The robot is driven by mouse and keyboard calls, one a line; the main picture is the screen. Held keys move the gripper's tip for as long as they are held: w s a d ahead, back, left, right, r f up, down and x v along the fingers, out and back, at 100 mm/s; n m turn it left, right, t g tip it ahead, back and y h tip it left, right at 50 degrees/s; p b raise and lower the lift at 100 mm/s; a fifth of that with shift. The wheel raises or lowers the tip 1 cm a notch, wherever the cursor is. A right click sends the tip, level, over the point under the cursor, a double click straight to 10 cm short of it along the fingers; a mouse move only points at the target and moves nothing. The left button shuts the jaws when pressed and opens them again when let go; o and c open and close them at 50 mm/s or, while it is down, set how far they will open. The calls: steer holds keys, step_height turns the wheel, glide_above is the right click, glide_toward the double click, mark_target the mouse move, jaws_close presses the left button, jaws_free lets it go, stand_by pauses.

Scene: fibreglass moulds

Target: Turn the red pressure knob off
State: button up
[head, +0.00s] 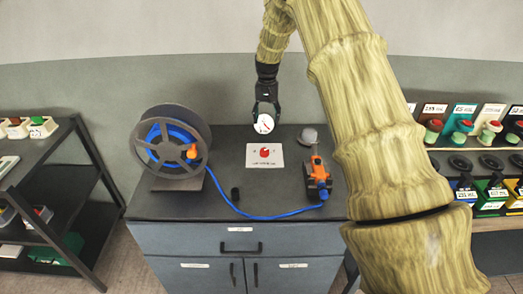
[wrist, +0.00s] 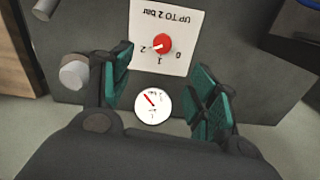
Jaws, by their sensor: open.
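The red pressure knob (head: 264,152) sits on a white label plate (head: 278,160) on the dark cabinet top. In the wrist view the knob (wrist: 161,44) has a pale pointer mark directed toward the "2" side of its scale of 0, 1 and 2. The plate (wrist: 176,15) reads "UP TO 2 bar". My gripper (head: 266,112) is open and empty, behind and above the knob in the head view. Its teal fingers (wrist: 160,88) stand apart in the wrist view, with the knob beyond them. A round white gauge (wrist: 153,106) with a red needle shows between the fingers.
A hose reel (head: 171,146) stands left on the cabinet (head: 230,215); its blue hose (head: 268,217) runs along the front. An orange tool (head: 318,176) stands right of the plate, near a grey domed object (head: 308,135).

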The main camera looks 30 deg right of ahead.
steer(key=b, duration=0.5)
glide_above(265, 150)
step_height(265, 150, down, 6)
steer(key=r, duration=0.1)
steer(key=shift+a+f+p, duration=0.1)
steer(key=shift+f+p, duration=1.2)
steer(key=shift+f, duration=4.65)
steer(key=c, duration=1)
